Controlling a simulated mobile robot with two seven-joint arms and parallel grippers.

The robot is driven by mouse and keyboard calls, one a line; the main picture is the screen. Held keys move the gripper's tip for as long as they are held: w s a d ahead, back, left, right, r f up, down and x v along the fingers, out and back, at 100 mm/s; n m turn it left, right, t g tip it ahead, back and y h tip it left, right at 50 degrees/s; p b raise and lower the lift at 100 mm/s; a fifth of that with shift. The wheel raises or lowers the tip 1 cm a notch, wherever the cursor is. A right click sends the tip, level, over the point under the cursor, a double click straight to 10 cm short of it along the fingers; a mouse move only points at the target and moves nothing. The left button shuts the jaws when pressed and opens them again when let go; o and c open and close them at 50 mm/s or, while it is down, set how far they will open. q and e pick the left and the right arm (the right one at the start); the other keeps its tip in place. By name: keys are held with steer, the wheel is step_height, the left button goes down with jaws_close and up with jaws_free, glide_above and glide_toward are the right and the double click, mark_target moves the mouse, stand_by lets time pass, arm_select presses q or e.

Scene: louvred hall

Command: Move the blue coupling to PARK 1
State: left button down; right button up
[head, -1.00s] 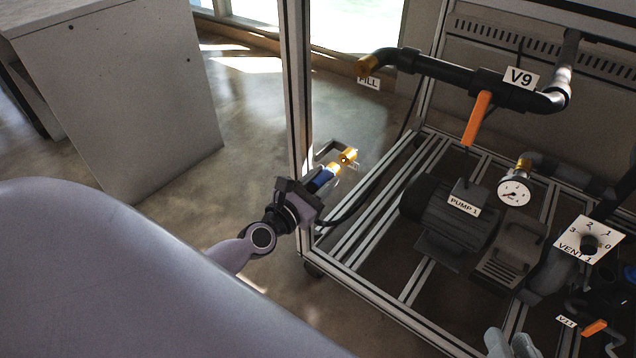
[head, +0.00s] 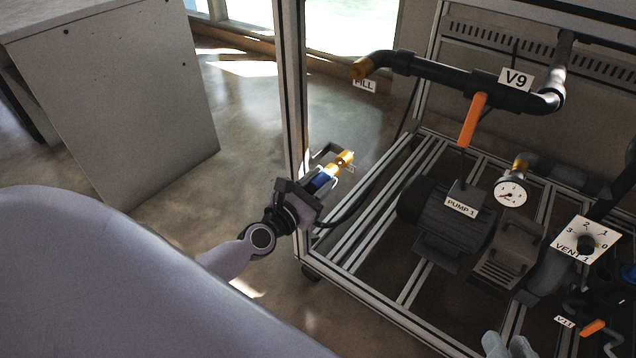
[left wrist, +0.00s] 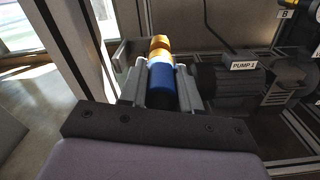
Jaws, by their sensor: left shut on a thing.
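The blue coupling is a short cylinder with a blue band and a brass end. It shows in the left wrist view (left wrist: 161,84) between the fingers, and in the head view (head: 325,178). My left gripper (left wrist: 161,88) is shut on it and holds it beside the frame's upright post; the gripper also shows in the head view (head: 330,172). A dark hose runs from behind the gripper toward the frame. Pale grey fingers, probably my right gripper (head: 508,345), show at the bottom edge of the head view, cut off. No PARK 1 label is legible.
The aluminium frame's upright post (head: 291,90) stands close to my left gripper. PUMP 1 (head: 447,222), the V9 pipe with its orange lever (head: 472,119), a gauge (head: 511,194) and the VENT 1 dial (head: 585,243) are to the right. A grey cabinet (head: 120,90) stands at left.

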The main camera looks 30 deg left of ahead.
mark_target(313, 188)
arm_select(q)
steer(key=shift+w, duration=1.1)
steer(key=c, duration=0.7)
jaws_free()
steer(key=shift+s+a, duration=0.15)
steer(key=shift+s, duration=1.65)
steer(key=shift+s+a, duration=0.1)
steer(key=shift+s, duration=1.65)
steer(key=shift+s+a+b, duration=0.15)
steer(key=shift+s+b, duration=0.15)
steer(key=shift+s, duration=1.5)
steer(key=shift+s+a+b, duration=0.1)
steer(key=shift+s+b, duration=0.15)
steer(key=shift+s, duration=1.55)
